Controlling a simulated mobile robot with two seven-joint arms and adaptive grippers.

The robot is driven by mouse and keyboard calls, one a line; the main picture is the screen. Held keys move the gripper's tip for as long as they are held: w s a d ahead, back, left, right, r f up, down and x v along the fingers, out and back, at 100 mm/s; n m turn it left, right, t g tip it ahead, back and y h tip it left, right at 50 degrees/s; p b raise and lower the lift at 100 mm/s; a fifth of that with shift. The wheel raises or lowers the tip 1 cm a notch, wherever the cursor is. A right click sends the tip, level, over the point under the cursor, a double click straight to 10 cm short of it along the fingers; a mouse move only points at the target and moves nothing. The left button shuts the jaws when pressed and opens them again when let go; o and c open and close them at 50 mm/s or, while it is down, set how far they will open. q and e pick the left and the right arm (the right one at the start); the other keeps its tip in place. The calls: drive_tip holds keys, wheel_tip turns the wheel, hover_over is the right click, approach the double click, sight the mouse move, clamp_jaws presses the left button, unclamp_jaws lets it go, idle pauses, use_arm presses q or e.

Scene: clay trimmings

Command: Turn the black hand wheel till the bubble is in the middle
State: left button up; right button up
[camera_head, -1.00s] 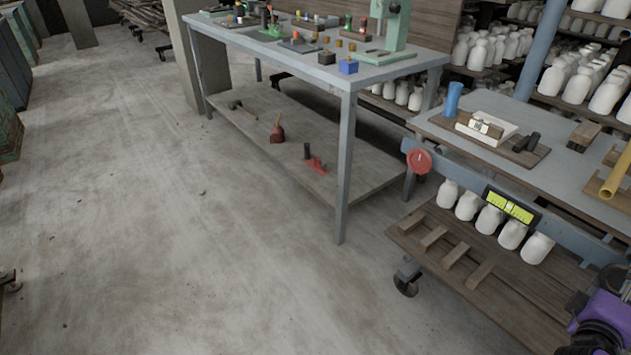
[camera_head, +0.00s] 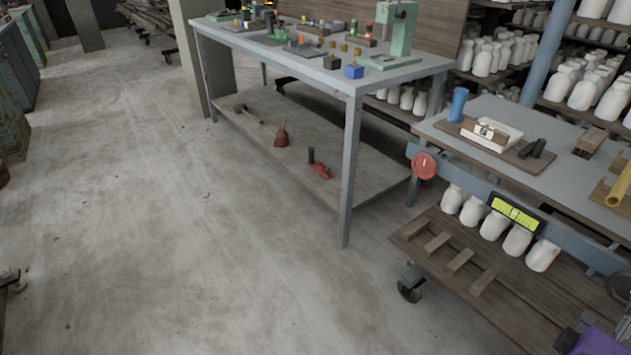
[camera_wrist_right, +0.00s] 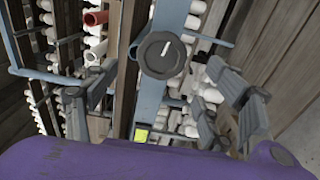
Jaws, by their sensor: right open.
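The black hand wheel (camera_wrist_right: 162,54) is round with a white mark on its face. It shows in the right wrist view on a blue-grey rail, and at the right edge of the head view as a dark disc (camera_head: 620,285). A yellow-green level vial (camera_head: 516,212) sits in a black frame on the rail; it shows small in the wrist view (camera_wrist_right: 141,135). I cannot make out its bubble. My right gripper (camera_wrist_right: 158,82) is open, its fingers spread left and right of the wheel in the picture, seemingly apart from it. My left gripper is out of view.
A red round knob (camera_head: 424,166) is at the rail's left end. White bottles (camera_head: 500,225) stand on the wooden shelf (camera_head: 425,243) below.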

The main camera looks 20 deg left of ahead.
drive_tip(key=shift+v, duration=1.95)
